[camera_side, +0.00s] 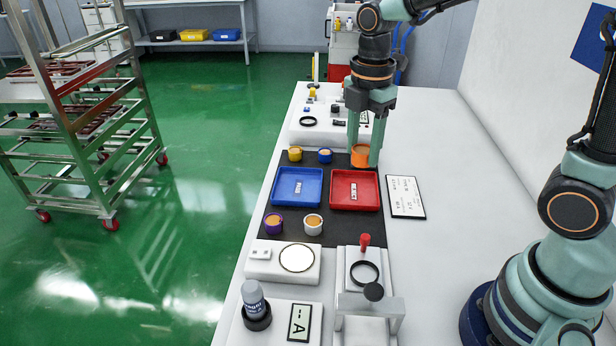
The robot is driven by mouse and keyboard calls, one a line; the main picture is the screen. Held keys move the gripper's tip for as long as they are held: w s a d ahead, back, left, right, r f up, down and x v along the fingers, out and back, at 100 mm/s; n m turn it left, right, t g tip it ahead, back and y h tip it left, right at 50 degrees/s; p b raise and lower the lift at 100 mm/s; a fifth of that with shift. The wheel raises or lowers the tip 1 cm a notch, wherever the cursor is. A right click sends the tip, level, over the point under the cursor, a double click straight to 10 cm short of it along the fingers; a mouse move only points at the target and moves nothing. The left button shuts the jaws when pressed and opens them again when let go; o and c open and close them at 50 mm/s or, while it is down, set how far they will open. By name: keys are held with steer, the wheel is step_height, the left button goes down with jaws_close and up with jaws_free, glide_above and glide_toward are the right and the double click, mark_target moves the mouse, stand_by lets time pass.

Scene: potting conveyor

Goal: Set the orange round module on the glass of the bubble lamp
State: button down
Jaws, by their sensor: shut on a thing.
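The orange round module (360,158) is at the back right of the dark mat, behind the red tray. My gripper (364,152) points down with one finger on each side of it and is shut on it. The right finger hides part of its side. I cannot tell whether the module touches the mat or is slightly lifted. A white box with a bright round glass (297,257), which looks like the bubble lamp, stands at the front left of the mat. Nothing lies on the glass.
A blue tray (297,187) and a red tray (353,201) lie between. Other round modules are yellow (295,154), blue (325,156), purple (273,224) and white (313,225). A red-knobbed fixture (364,241) stands right of the lamp.

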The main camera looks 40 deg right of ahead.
step_height(320, 180, up, 2)
steer(key=a, duration=0.2)
step_height(320, 180, up, 2)
glide_above(297, 258)
step_height(297, 258, down, 19)
stand_by(0.3)
steer(key=shift+f, duration=0.1)
steer(key=shift+c, duration=1.6)
jaws_free()
